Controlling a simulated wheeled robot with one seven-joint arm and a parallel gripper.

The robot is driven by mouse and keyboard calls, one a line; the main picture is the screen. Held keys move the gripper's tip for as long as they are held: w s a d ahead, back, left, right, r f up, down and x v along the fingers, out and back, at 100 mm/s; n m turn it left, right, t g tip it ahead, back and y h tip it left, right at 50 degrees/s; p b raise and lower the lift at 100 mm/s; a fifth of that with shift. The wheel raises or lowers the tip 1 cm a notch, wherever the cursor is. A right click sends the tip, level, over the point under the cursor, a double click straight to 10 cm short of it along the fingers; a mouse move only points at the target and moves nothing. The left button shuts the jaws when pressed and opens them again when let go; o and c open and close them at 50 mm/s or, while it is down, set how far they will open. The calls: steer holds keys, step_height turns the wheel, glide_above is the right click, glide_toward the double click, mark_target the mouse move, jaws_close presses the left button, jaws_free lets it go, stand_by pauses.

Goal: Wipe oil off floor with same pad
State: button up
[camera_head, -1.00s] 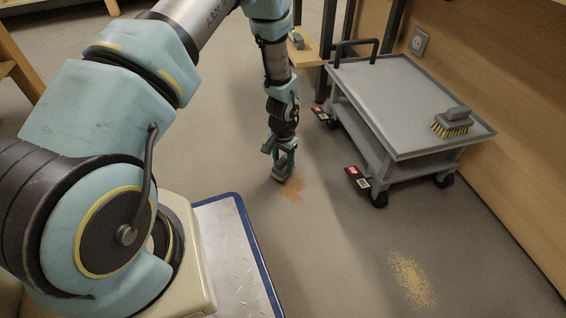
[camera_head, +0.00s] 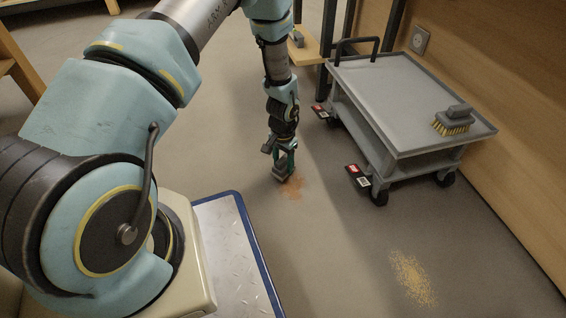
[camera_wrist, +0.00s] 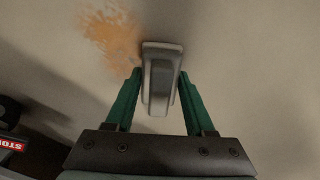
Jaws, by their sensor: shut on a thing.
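My gripper (camera_head: 285,163) points down at the floor, left of the trolley. In the wrist view its green fingers (camera_wrist: 153,92) are shut on a grey pad (camera_wrist: 160,62). The pad also shows in the head view (camera_head: 280,174), low at the floor. I cannot tell for certain whether its underside touches. An orange-brown oily patch (camera_head: 294,188) lies on the floor right beside the pad. In the wrist view the patch (camera_wrist: 108,36) spreads up and left of the pad. The part under the pad is hidden.
A grey trolley (camera_head: 400,85) stands on the right, with a yellow-bristled brush (camera_head: 453,122) on top. Yellow crumbs (camera_head: 412,280) lie on the floor at lower right. A wooden panel (camera_head: 505,140) bounds the right side. The floor between patch and crumbs is clear.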

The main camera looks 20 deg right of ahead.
steer(key=shift+f, duration=0.6)
